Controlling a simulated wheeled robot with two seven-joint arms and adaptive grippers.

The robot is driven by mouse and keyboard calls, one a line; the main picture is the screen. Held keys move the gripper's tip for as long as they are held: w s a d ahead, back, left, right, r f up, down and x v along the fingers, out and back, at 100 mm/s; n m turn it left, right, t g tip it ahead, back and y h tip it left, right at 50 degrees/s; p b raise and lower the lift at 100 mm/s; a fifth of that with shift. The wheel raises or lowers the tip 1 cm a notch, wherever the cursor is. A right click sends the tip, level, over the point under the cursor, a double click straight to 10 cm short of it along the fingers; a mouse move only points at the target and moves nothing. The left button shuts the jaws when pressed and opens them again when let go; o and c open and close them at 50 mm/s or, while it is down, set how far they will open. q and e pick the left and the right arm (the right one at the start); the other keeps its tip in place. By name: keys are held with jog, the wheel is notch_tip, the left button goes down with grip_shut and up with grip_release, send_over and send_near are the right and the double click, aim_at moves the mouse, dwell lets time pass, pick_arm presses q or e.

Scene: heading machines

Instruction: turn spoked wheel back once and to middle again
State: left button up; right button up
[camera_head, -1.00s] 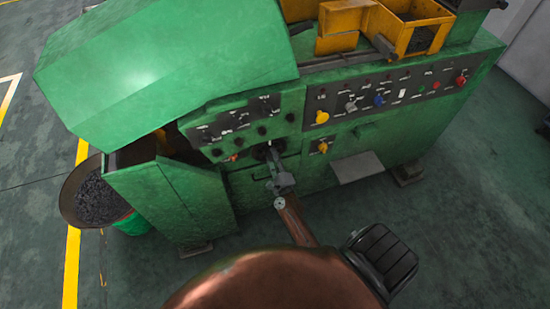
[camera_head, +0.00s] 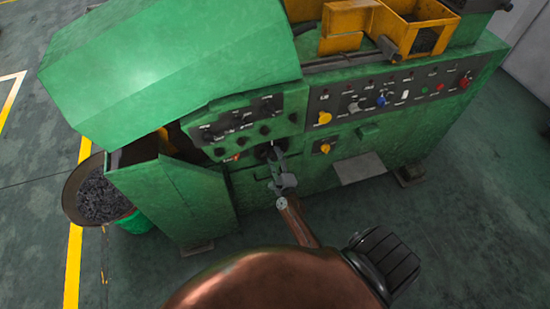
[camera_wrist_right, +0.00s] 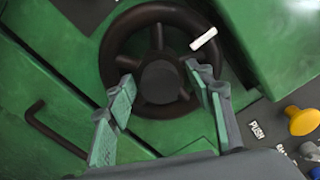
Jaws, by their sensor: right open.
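In the head view my right gripper (camera_head: 280,165) is at the machine front and hides most of the wheel. My left gripper is not in view.
The green machine (camera_head: 170,65) fills the middle. Its control panel (camera_head: 385,98) has coloured knobs, and a yellow knob (camera_wrist_right: 298,121) is close to the right of my gripper. A bent dark handle (camera_wrist_right: 50,130) is at left. A bin of dark pieces (camera_head: 100,200) stands at left.

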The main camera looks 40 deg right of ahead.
jog(key=v, duration=1.2)
